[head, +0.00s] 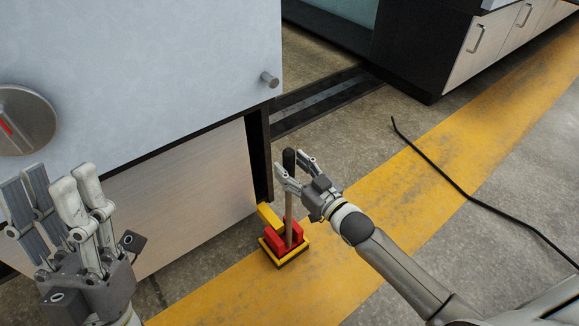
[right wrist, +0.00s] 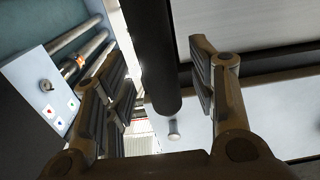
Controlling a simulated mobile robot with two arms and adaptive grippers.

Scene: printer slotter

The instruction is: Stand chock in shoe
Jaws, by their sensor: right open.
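The chock appears to be the upright piece with a thin brown shaft (head: 289,215) and a black grip (head: 289,160); its lower end is among red blocks. The shoe appears to be the low yellow-and-black base with red blocks (head: 297,235) on the floor; I cannot tell exactly where one ends and the other begins. A yellow bar (head: 268,215) juts towards the cabinet. My right gripper (head: 290,166) is open at the grip. In the right wrist view the black grip (right wrist: 150,50) stands between its spread fingers, with gaps visible. My left gripper (head: 57,185) is open and empty at lower left.
A large pale cabinet (head: 180,60) with a round dial (head: 25,120) and a small knob (head: 269,80) stands close on the left. A black cable (head: 450,180) lies across the yellow floor stripe (head: 480,115) at right. Drawers (head: 490,45) stand at the back right.

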